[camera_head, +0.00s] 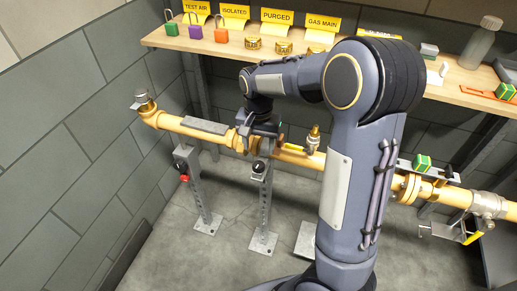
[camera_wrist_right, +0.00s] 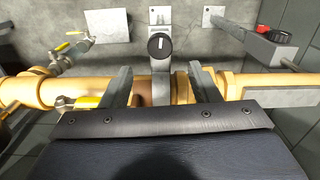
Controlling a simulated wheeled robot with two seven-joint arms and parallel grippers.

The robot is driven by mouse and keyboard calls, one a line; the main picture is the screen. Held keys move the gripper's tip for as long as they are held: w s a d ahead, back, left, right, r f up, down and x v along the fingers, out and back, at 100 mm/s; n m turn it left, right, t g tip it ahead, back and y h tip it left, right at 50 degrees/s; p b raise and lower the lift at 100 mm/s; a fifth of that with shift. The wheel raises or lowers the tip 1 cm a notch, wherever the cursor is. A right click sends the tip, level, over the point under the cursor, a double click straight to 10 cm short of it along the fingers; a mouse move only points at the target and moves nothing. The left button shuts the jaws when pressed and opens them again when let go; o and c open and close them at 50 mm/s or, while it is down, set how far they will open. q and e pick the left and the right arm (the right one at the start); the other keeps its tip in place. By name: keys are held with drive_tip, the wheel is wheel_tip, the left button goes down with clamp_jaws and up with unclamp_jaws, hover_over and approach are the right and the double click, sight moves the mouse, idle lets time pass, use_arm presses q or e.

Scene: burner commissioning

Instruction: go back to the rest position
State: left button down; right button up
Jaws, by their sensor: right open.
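My right gripper (camera_head: 262,132) is above the yellow gas pipe (camera_head: 205,127), pointing down, with my forearm reaching left to it. In the right wrist view its two fingers (camera_wrist_right: 160,82) are spread apart, with nothing held between them. They overlie the pipe (camera_wrist_right: 20,92); I cannot tell whether they touch it. A grey post with a black knob (camera_wrist_right: 160,45) shows just beyond the gap. The knob (camera_head: 258,167) also shows below the gripper in the head view. My left gripper is not in view.
A wooden shelf (camera_head: 220,46) behind holds padlocks, yellow tags and rings. A post with a red button (camera_head: 184,177) stands left of the knob post. A brass valve (camera_head: 313,138) sits on the pipe to the right. Open floor (camera_head: 170,262) lies in front.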

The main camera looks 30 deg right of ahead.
idle(0.4)
drive_tip(key=s+a+r+n+t+y, duration=0.2)
drive_tip(key=s+a+r+n, duration=0.1)
drive_tip(key=s, duration=0.8)
drive_tip(key=s+a+r+n+t+y+p, duration=0.1)
drive_tip(key=s+a+r+n+t, duration=0.2)
drive_tip(key=s, duration=0.8)
drive_tip(key=shift+s+a+r+n+t+y, duration=0.15)
drive_tip(key=shift+a+r+n+t+y, duration=0.2)
drive_tip(key=shift+a+r+n, duration=0.45)
drive_tip(key=shift+r, duration=0.15)
